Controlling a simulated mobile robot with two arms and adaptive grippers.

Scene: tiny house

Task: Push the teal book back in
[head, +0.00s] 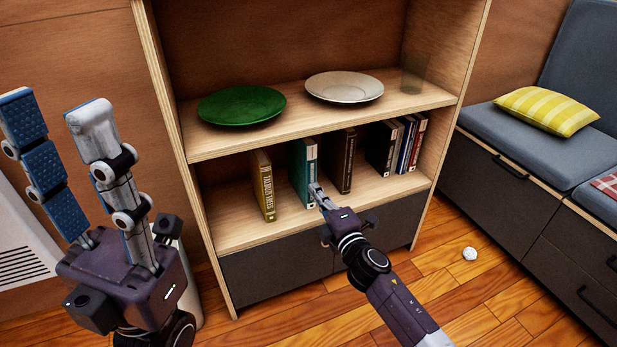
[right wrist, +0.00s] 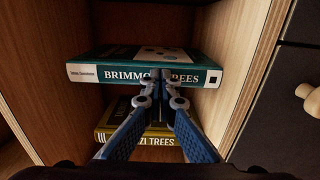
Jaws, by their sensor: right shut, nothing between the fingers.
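The teal book (head: 302,165) stands upright on the lower shelf, between a yellow book and a dark brown book. In the right wrist view the teal book (right wrist: 120,73) fills the width, its spine towards me. My right gripper (head: 315,188) is shut and empty, its fingertips at the lower part of the teal spine. In the right wrist view the closed fingertips (right wrist: 166,83) overlap the middle of the spine and hide some title letters; I cannot tell whether they touch. My left gripper (head: 57,105) is open and empty, raised left of the bookcase.
The yellow book (head: 264,187) is left of the teal one, the brown book (head: 343,160) right. More books (head: 405,145) stand further right. A green plate (head: 241,104), white plate (head: 344,87) and glass (head: 413,75) are on the shelf above. A white ball (head: 469,253) lies on the floor.

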